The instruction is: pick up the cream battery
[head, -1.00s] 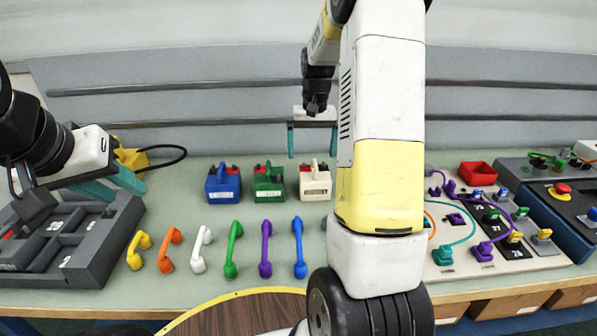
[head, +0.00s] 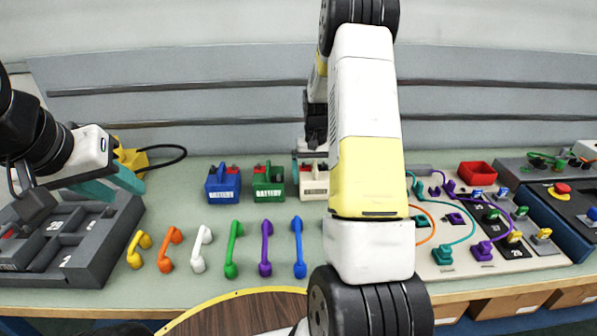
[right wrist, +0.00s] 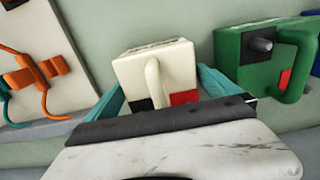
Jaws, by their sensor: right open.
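The cream battery (head: 313,187) stands on the bench at the right end of a row of three, partly covered from above by my right gripper (head: 310,165). In the right wrist view the cream battery (right wrist: 158,72) shows its handle, a black terminal and a red terminal. My right gripper (right wrist: 162,85) is open, with one teal finger on each side of the battery; I cannot tell whether they touch it. My left gripper (head: 118,188) is open and empty over the grey tray at the left.
The green battery (head: 268,187) stands close beside the cream one, with the blue battery (head: 223,186) further left. Several coloured handset-shaped pieces lie in front. A cable panel (head: 440,265) and a red bin (head: 477,173) are at the right.

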